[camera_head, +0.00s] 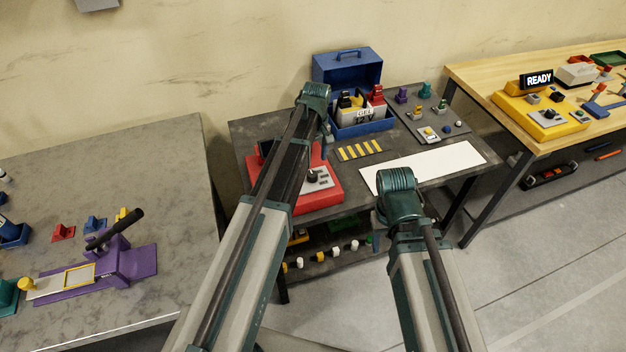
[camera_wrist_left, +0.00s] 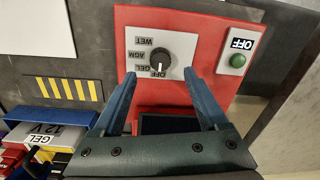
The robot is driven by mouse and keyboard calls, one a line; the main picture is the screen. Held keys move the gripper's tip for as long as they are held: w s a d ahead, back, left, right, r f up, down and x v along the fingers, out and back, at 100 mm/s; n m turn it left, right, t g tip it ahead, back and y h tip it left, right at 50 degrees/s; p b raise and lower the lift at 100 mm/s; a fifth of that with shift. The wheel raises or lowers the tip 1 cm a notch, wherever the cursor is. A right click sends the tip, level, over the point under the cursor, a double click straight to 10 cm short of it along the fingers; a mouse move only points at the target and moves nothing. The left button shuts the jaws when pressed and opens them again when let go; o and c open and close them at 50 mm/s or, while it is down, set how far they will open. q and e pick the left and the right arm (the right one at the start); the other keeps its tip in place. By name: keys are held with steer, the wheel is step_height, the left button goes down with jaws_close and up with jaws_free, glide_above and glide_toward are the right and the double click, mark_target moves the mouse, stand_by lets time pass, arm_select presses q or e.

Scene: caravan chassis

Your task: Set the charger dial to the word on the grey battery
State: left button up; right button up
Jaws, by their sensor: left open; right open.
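The red charger (camera_head: 322,198) lies on the dark table, partly hidden by my left arm. In the left wrist view its pale panel (camera_wrist_left: 190,45) appears upside down, with WET, AGM, GEL and OFF around a black dial (camera_wrist_left: 160,60). The dial's mark appears to face OFF. My left gripper (camera_wrist_left: 159,74) is open, its fingertips on either side of the dial in the picture; contact cannot be told. The grey battery (camera_head: 350,117) sits in the open blue box and bears a GEL label (camera_wrist_left: 39,138). My right arm shows in the head view, but its gripper is hidden.
A green button (camera_wrist_left: 238,60) sits below an OFF display (camera_wrist_left: 241,43) on the charger. A white sheet (camera_head: 430,165) and a yellow-striped strip (camera_head: 360,149) lie on the table. A grey bench (camera_head: 130,180) stands left; a wooden bench (camera_head: 480,85) with a READY sign stands right.

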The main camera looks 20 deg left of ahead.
mark_target(313, 175)
arm_select(q)
step_height(313, 175, down, 7)
steer(key=b, duration=0.6)
steer(key=shift+a+f, duration=0.1)
steer(key=shift+f, duration=0.05)
steer(key=shift+s, duration=0.1)
jaws_close()
